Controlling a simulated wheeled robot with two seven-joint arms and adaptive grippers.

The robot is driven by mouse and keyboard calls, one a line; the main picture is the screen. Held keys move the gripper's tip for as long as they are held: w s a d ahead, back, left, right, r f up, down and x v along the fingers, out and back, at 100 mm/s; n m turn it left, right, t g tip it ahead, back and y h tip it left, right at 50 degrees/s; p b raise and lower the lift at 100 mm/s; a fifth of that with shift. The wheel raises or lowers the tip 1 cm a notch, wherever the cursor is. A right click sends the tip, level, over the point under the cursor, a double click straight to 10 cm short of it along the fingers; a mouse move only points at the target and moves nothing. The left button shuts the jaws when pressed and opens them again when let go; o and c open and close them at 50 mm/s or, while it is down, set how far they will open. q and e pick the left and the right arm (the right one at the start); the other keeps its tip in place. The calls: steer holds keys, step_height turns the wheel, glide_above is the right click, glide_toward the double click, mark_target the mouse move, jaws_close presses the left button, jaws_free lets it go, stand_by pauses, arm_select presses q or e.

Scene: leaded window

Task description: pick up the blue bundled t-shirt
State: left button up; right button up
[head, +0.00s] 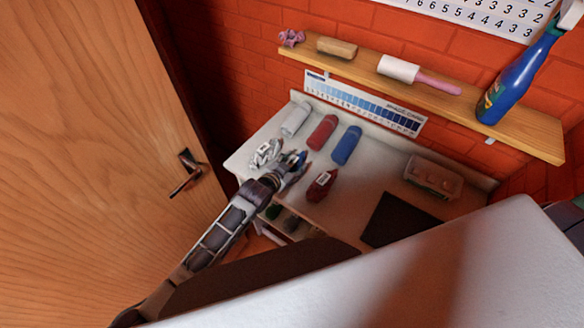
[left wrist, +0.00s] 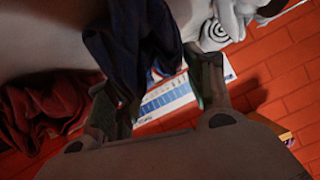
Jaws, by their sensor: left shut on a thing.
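The blue bundled t-shirt (head: 301,158) shows as a small dark blue patch at my left gripper (head: 291,167) in the head view, mostly hidden by the fingers. In the left wrist view the dark blue cloth (left wrist: 143,42) hangs in folds between the fingers of my left gripper (left wrist: 157,78), which is shut on it. Whether the cloth touches the white table (head: 372,180) I cannot tell. My right gripper is not in view.
A white bundle (head: 265,153) lies left of the gripper and a red bundle (head: 321,186) right of it. White (head: 297,120), red (head: 322,132) and blue rolls (head: 346,146) lie behind. A shelf (head: 520,133) runs above; a wooden door (head: 85,150) stands left.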

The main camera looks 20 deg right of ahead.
mark_target(292, 164)
arm_select(q)
steer(key=shift+r, duration=0.15)
steer(key=shift+r+b, duration=0.8)
steer(key=shift+r, duration=4.1)
